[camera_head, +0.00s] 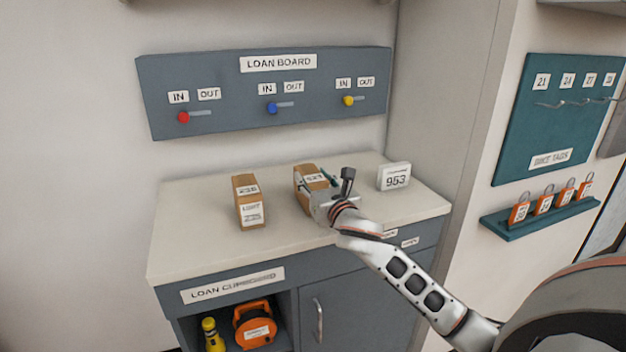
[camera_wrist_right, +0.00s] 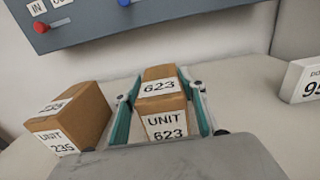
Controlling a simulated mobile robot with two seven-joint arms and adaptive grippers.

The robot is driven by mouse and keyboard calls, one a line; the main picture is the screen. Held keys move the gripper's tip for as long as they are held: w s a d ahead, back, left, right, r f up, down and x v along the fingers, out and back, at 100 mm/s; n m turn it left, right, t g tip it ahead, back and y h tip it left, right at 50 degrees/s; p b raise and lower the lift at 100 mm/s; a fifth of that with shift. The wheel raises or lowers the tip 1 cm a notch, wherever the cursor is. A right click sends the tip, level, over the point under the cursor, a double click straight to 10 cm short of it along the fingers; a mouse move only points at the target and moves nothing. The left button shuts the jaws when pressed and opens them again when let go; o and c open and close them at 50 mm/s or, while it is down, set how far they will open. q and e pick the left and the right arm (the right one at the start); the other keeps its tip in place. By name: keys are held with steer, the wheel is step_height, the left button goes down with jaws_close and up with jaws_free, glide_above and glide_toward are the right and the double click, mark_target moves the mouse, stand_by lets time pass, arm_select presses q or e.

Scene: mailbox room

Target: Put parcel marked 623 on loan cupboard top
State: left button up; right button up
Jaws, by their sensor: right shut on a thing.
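The parcel marked 623 (camera_wrist_right: 162,100) is a brown box with white labels, held between the two fingers of my right gripper (camera_wrist_right: 168,112) in the right wrist view. In the head view the parcel (camera_head: 308,180) is at the loan cupboard top (camera_head: 200,215), partly hidden by my right gripper (camera_head: 332,186). The parcel looks upright and on or just above the surface; I cannot tell whether it touches. My right gripper is shut on it. My left gripper is not in view.
A brown parcel marked 235 (camera_head: 249,203) stands left of it. A white sign reading 953 (camera_head: 394,177) stands to the right. The loan board (camera_head: 263,90) with coloured knobs is on the wall behind. The cupboard top's left part is clear.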

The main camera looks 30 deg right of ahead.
steer(key=o, duration=1.3)
steer(key=shift+o, duration=1.2)
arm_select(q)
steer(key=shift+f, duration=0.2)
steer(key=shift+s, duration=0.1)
arm_select(e)
steer(key=p+v, duration=0.1)
steer(key=v, duration=1.1)
steer(key=shift+s, duration=0.1)
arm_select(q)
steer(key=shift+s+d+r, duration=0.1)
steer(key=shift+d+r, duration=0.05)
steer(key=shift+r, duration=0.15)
